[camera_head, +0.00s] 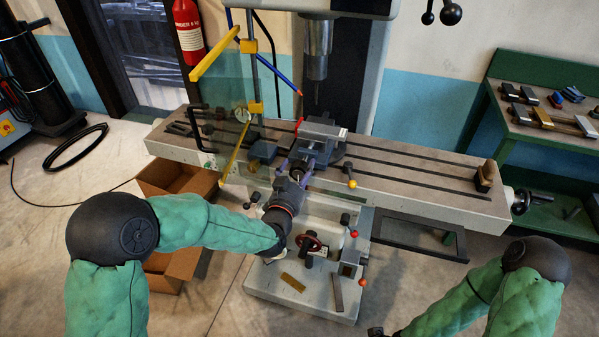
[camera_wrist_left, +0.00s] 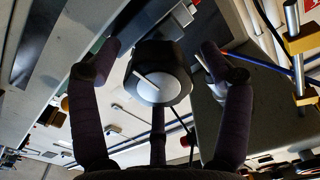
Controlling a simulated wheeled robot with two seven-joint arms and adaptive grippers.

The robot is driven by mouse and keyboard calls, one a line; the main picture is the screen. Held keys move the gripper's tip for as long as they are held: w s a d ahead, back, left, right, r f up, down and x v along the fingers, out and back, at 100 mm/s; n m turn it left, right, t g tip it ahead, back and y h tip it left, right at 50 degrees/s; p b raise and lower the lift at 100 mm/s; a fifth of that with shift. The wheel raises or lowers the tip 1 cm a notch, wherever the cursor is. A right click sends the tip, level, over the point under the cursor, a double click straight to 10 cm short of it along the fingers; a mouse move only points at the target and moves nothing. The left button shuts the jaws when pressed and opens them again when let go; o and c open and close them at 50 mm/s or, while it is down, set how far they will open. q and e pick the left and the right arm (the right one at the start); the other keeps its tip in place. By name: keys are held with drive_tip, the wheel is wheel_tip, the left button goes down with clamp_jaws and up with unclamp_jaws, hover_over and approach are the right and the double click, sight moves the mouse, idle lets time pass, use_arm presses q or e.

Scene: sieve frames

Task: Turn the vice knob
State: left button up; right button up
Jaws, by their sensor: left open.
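The grey vice (camera_head: 322,132) is fixed on the long milling table, below the spindle. My left gripper (camera_head: 300,172) is at the near side of the vice, its purple fingers reaching toward the vice's front end. In the left wrist view, a dark knob-like part with a pale round face (camera_wrist_left: 160,82) lies between the spread fingers of my left gripper (camera_wrist_left: 160,62). The gripper is open, with a finger on each side; I cannot tell whether they touch the part. My right arm is at the lower right of the head view, its gripper out of frame.
The machine table (camera_head: 420,172) extends to both sides. A yellow-framed clear guard (camera_head: 225,95) stands just left of the vice. Handwheels and levers (camera_head: 310,243) are below my left wrist. A cardboard box (camera_head: 175,180) is on the floor at left, and a green bench (camera_head: 545,125) at right.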

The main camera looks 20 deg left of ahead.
use_arm(q)
drive_tip(key=c, duration=1.2)
drive_tip(key=shift+o, duration=0.2)
drive_tip(key=shift+m, duration=0.7)
drive_tip(key=shift+r, duration=0.1)
drive_tip(key=o, duration=1.2)
drive_tip(key=shift+c, duration=0.2)
drive_tip(key=shift+s, duration=0.15)
drive_tip(key=shift+s, duration=0.35)
drive_tip(key=s, duration=1.1)
drive_tip(key=shift+a, duration=0.2)
